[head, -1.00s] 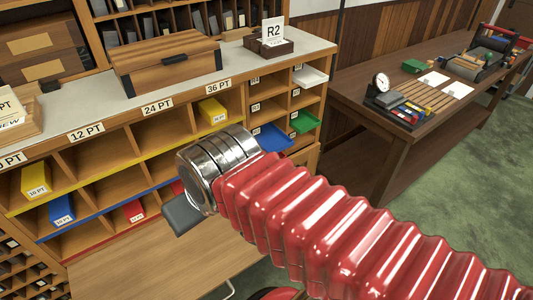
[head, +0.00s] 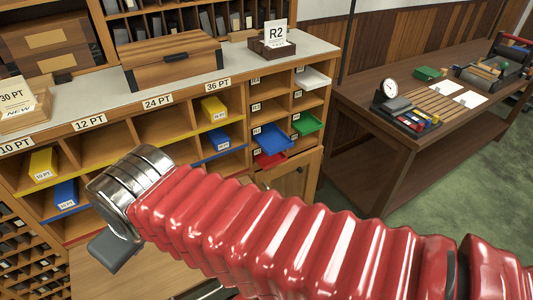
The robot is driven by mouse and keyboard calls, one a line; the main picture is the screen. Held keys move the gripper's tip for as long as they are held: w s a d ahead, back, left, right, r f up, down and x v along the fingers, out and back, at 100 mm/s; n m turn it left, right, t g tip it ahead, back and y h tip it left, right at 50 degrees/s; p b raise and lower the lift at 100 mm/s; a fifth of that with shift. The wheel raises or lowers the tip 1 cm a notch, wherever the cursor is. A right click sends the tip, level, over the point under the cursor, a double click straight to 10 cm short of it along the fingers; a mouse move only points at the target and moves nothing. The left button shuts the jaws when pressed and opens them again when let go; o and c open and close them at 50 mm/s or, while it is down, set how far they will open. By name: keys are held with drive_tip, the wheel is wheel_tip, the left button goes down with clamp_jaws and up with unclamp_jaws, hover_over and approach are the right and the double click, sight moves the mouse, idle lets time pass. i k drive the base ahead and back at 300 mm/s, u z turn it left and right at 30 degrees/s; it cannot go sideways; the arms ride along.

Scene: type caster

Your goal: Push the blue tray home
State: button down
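The blue tray (head: 271,137) sticks partly out of its compartment in the small rack of cubbies at the right end of the cabinet, tilted a little in the view. My gripper (head: 108,246) is at the lower left, in front of the cabinet's lower compartments, well to the left of the blue tray and apart from it. Only a grey end part of it shows beyond the metal wrist, so its opening cannot be made out. My red ribbed arm crosses below the tray.
A green tray (head: 306,123), a white tray (head: 312,78) and a red tray (head: 270,159) also stick out of the rack. A blue box (head: 217,143) and yellow box (head: 214,109) sit in compartments left of it. A wooden table (head: 375,130) stands at right.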

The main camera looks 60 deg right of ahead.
sight(272, 141)
drive_tip(key=u, duration=0.6)
drive_tip(key=k, duration=1.25)
drive_tip(key=z, duration=1)
drive_tip(key=i, duration=1)
drive_tip(key=z, duration=0.05)
